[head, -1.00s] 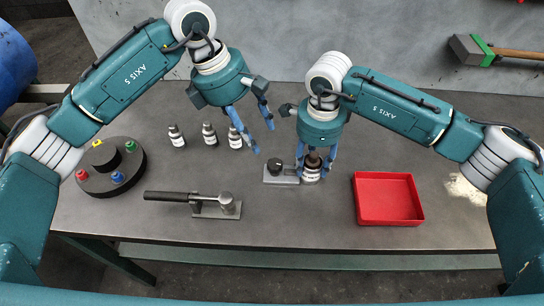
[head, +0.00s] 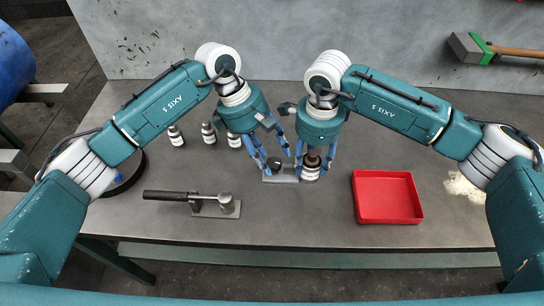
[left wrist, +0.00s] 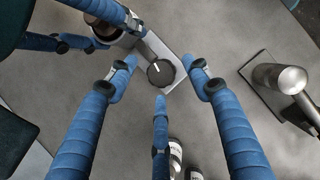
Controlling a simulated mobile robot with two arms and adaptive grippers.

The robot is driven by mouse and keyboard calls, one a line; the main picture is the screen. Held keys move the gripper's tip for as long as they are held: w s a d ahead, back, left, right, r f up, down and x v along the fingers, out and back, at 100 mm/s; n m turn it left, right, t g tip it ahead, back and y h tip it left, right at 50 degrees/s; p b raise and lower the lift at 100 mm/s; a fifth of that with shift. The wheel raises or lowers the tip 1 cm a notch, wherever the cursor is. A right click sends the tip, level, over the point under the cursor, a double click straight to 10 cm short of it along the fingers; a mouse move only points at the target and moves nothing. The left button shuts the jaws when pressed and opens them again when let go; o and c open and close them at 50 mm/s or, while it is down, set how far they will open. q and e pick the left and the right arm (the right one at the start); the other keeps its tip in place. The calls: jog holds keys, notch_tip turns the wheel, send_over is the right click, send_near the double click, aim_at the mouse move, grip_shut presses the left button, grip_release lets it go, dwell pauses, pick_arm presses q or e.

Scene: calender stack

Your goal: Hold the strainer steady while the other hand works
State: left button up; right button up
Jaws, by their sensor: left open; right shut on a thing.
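A flat grey metal piece with a round black knob (head: 273,163) lies mid-table; I cannot tell for sure that it is the strainer. In the left wrist view its black knob (left wrist: 160,73) sits at one end, and a metal ring at the other surrounds a dark-topped jar. My left gripper (head: 271,156) is open, its fingers spread above and around the knob, apparently not touching it. My right gripper (head: 315,155) is shut on the labelled jar (head: 310,174), which stands beside the knob. The fingers hide part of the jar's top.
Three small labelled bottles (head: 208,133) stand left of the grippers. A black-handled tool (head: 170,195) rests on a small plate at front left. A red tray (head: 387,220) stands at right, beside a pale patch (head: 462,188). My left arm mostly hides a dark round disc.

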pick_arm(q)
jog(key=shift+x, duration=0.75)
jog(key=c, duration=1)
jog(key=shift+c, duration=0.5)
jog(key=shift+d, duration=0.1)
pick_arm(e)
jog(key=shift+w+a, duration=0.1)
pick_arm(q)
jog(key=shift+s+n, duration=0.1)
jog(key=shift+n, duration=0.2)
